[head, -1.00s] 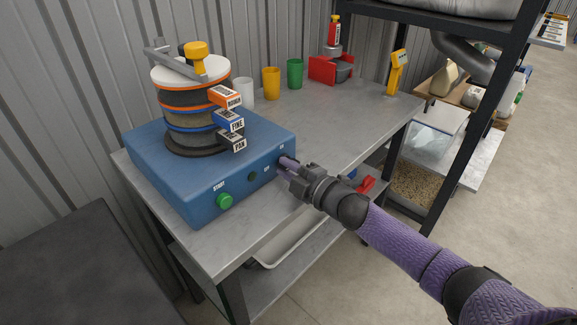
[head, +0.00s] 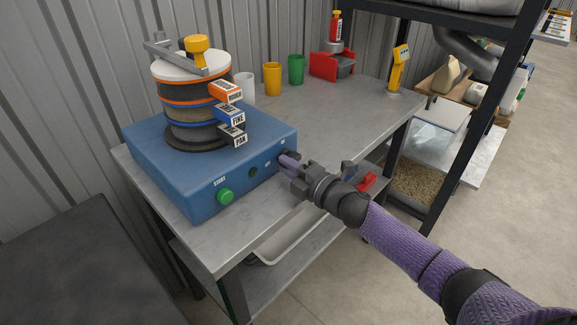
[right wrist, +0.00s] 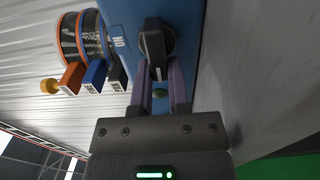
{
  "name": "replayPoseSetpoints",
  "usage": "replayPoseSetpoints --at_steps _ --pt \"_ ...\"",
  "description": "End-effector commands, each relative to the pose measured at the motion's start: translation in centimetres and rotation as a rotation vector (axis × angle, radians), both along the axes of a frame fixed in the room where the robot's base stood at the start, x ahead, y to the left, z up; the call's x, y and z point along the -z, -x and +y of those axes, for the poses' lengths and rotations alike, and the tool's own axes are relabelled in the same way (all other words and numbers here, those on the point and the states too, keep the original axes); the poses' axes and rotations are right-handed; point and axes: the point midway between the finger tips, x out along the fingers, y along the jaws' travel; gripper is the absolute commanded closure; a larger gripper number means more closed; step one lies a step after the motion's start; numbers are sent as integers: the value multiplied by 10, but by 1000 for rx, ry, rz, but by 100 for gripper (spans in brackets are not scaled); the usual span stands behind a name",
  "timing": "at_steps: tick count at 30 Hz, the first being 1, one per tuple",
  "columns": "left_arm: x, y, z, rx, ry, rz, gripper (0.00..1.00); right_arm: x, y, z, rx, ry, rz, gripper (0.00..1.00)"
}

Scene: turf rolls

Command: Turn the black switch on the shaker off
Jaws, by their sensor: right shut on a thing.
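The blue shaker base (head: 165,165) stands on the metal bench with a stack of sieves (head: 192,105) on top. Its black switch (right wrist: 153,48) is on the front face, beside an ON label in the right wrist view. In the head view the switch (head: 283,153) is partly hidden by my fingers. My right gripper (head: 286,161) is at that face, its purple fingers on either side of the switch handle. The right wrist view shows these fingers (right wrist: 160,75) shut on the switch. My left gripper is not in view.
A green START button (head: 225,197) sits on the same face, left of the switch. White, yellow (head: 272,79) and green cups (head: 296,69) stand behind the shaker. A dark shelf post (head: 480,120) rises right of the bench. The bench middle (head: 330,120) is clear.

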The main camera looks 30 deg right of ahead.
Motion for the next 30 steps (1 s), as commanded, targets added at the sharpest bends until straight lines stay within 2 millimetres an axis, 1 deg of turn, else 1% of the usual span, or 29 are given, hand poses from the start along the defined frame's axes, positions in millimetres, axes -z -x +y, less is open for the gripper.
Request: replayPoseSetpoints --at_steps 4,5,6,8,9,10,17,20,23,30 --pt "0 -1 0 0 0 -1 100 2 0 -1 3 3 4 100" --pt "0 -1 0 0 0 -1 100 2 0 -1 4 3 4 75" --pt "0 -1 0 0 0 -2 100 2 0 -1 3 3 4 67" --pt "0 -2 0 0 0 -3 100 1 0 -1 3 2 3 54" --pt "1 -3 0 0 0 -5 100 1 0 -1 2 2 2 46" --pt "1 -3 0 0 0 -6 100 1 0 -1 2 2 2 44" --pt "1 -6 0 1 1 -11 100 0 0 0 1 0 1 44" --pt "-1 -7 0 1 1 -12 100 -1 4 -2 1 -1 0 44" --pt "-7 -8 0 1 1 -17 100 -2 18 -6 0 -3 2 44" --pt "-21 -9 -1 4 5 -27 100 -2 65 -23 1 -1 4 44"
